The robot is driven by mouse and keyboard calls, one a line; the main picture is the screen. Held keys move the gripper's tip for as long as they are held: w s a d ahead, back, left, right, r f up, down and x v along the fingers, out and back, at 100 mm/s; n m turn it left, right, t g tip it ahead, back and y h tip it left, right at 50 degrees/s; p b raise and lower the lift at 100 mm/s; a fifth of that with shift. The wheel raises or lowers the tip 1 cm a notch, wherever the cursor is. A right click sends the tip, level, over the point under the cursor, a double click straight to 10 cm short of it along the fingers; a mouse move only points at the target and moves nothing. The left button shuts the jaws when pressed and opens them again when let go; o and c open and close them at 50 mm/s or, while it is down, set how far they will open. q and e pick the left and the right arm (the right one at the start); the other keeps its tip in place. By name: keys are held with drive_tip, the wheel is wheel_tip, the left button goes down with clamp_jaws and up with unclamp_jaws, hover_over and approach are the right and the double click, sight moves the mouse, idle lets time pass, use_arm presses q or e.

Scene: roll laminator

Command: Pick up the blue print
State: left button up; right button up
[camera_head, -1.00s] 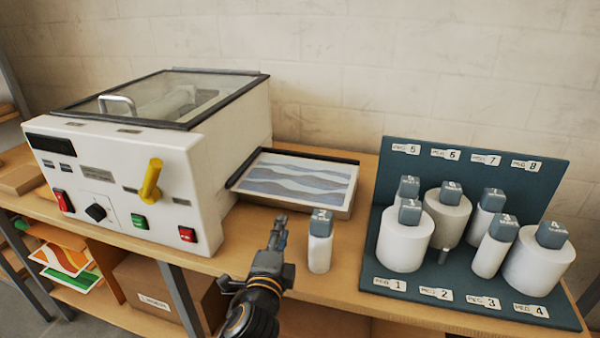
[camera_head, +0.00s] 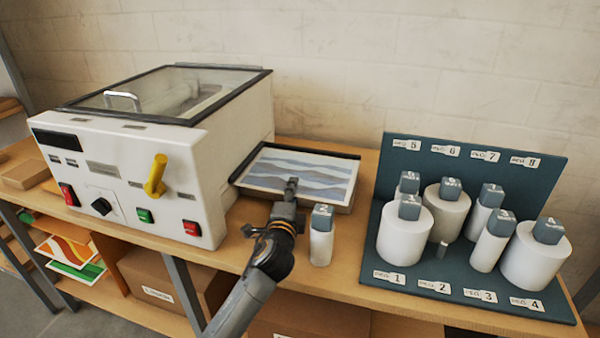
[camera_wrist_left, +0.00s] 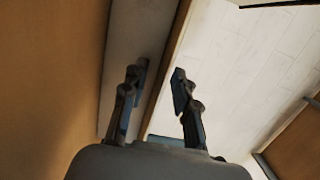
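The blue print (camera_head: 318,170), a pale sheet with blue and grey wavy bands, lies flat on the tray (camera_head: 342,207) to the right of the laminator (camera_head: 125,175). My left gripper (camera_head: 291,184) is at the tray's front edge, in front of the print and covering a small part of it in the head view. In the left wrist view my left gripper (camera_wrist_left: 157,76) has its two fingers apart, with nothing visibly held between them. I cannot tell whether the fingers touch the print. My right gripper is not in view.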

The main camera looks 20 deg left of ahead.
use_arm(q)
clamp_jaws()
drive_tip(key=shift+r, duration=0.15)
